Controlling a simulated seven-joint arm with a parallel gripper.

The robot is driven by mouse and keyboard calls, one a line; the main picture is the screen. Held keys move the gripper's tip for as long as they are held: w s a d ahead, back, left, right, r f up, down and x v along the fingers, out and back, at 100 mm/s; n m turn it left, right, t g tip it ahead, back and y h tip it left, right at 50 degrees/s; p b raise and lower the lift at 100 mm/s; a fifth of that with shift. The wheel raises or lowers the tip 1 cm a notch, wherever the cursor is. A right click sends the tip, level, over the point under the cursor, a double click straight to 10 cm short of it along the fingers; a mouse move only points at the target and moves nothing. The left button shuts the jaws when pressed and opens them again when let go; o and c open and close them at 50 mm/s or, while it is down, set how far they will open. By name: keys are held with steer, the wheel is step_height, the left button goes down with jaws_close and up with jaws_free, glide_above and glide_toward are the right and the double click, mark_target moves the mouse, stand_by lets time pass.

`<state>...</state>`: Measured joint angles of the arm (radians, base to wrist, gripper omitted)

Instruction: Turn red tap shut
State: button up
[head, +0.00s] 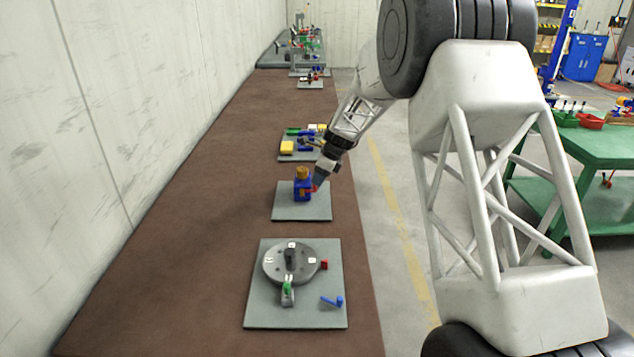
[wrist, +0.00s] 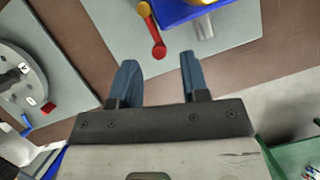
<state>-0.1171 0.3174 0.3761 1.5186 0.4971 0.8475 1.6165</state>
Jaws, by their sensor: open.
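The red tap (wrist: 151,29) is a short lever with a round end and a yellow spot, beside a blue body (wrist: 190,8) in the wrist view. In the head view the blue body (head: 303,190) has an orange-brown top and stands on a grey plate (head: 302,212); the red tap is a small red patch (head: 314,188) at its right. My gripper (wrist: 157,58) is open, with two blue fingers apart. The free end of the tap lies just beyond the fingertips, roughly between them in the picture. Nothing is between the fingers. In the head view the arm partly hides this spot.
A grey plate with a round dial (head: 290,262), a red block (head: 324,264) and a blue lever (head: 333,301) lies nearer on the brown table (head: 190,230). A plate with coloured blocks (head: 287,147) lies behind. The table's left part is clear.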

steer(key=shift+v, duration=2.3)
steer(key=shift+s, duration=0.1)
steer(key=s+d+r+n+h, duration=0.1)
steer(key=s+d+r+n, duration=0.3)
steer(key=s, duration=0.6)
steer(key=s+d+r+n, duration=0.25)
steer(key=s+r, duration=0.35)
steer(key=s, duration=0.4)
steer(key=s+d+r+n+h, duration=0.1)
steer(key=s+d+r+n, duration=0.3)
steer(key=s, duration=0.5)
steer(key=s+d+n, duration=0.1)
steer(key=s+n, duration=0.2)
steer(key=s, duration=0.7)
steer(key=s+d+f+n+t+h, duration=0.1)
steer(key=s+d+n, duration=0.1)
steer(key=s, duration=0.8)
steer(key=s+d+f+n+h, duration=0.1)
steer(key=s+n, duration=0.4)
steer(key=s, duration=0.5)
steer(key=shift+s+d+t, duration=0.3)
steer(key=shift+s+d, duration=0.1)
steer(key=shift+d, duration=0.2)
steer(key=shift+o, duration=0.5)
